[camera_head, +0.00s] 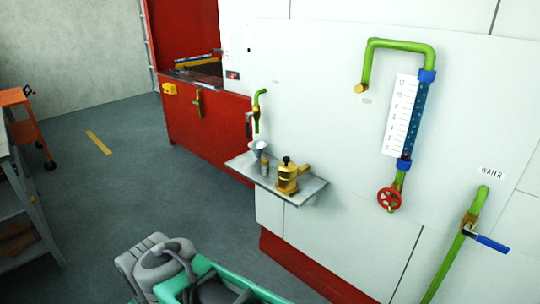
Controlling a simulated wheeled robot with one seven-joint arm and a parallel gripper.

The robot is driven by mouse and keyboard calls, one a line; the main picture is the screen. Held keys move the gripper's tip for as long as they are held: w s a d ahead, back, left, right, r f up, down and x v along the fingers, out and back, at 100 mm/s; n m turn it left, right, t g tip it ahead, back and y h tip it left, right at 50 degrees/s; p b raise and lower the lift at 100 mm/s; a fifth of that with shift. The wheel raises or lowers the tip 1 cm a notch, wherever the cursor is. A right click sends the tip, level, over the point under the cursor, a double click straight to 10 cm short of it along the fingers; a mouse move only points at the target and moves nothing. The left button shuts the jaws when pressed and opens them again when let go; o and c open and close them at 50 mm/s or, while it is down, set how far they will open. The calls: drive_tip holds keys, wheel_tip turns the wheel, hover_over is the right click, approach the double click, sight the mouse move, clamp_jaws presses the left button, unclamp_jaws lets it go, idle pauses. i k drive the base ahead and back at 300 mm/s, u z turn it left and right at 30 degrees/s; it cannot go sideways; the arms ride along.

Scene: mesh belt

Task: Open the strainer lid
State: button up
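A small brass-coloured pot (287,181) with a black knob on its top stands upright on a grey wall shelf (310,189). It looks like the strainer, though I cannot be sure. Its top (287,164) appears to be closed, and a brass stub sticks out at its right. My gripper cannot be made out. Only grey and teal parts, which look like my own body and arm, show at the bottom edge, well apart from the shelf.
A white cup (258,147) and a small container (265,165) share the shelf. Green pipes, a gauge (405,115), a red handwheel (389,199) and a blue-handled valve (486,241) line the white wall. An orange cart (17,97) stands left; the grey floor between is clear.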

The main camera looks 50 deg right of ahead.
sight(287, 170)
drive_tip(key=i, duration=0.8)
drive_tip(key=z, duration=0.95)
drive_tip(key=i, duration=0.45)
drive_tip(key=z, duration=0.45)
